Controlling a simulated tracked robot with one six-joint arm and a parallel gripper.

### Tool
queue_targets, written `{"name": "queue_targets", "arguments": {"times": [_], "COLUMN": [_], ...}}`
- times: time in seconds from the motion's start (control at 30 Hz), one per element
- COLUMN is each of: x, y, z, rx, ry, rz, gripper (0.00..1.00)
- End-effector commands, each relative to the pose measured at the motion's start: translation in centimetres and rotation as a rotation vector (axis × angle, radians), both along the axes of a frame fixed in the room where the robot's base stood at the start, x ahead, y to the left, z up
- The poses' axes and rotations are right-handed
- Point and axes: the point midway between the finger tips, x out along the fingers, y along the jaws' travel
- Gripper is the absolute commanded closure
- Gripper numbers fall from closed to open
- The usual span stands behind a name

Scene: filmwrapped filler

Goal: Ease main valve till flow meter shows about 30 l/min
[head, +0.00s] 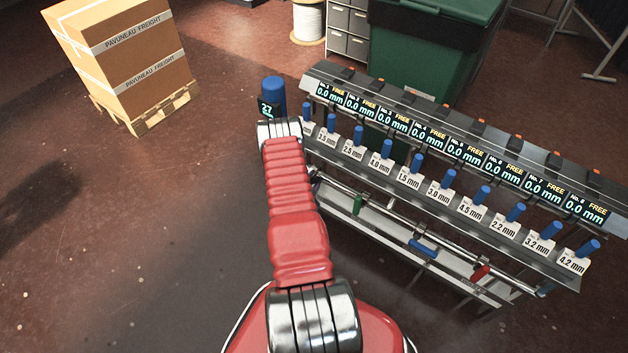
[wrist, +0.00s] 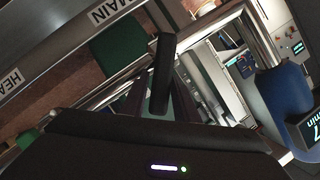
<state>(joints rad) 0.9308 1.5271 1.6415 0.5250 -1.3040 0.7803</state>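The flow meter is a blue cylinder (head: 274,92) with a dark display (head: 268,107) reading about 27 in the head view. In the wrist view the blue cylinder (wrist: 284,94) and part of its display (wrist: 308,130), with a 7 and "min", show at the right edge. A white plate marked MAIN (wrist: 110,12) is at the top left of the wrist view.
A rack of displays (head: 460,150) and blue-topped posts runs to the right. Below it a pipe carries green (head: 358,204), blue (head: 423,248) and red (head: 480,272) handles. A carton (head: 120,55) on a pallet stands left, a green bin (head: 430,45) behind. The left floor is clear.

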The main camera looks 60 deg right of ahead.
Motion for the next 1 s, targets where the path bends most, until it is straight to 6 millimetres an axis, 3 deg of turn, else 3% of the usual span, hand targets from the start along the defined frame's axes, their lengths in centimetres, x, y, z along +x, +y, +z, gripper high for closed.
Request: {"name": "queue_targets", "arguments": {"times": [0.37, 0.77, 1.0], "x": [0.0, -0.2, -1.5], "y": [0.0, 0.0, -0.5], "z": [0.0, -0.1, -0.3], "rx": [0.001, 0.001, -0.005], "ry": [0.0, 0.0, -0.035], "rz": [-0.001, -0.002, -0.023], "gripper": [1.0, 1.0, 1.0]}}
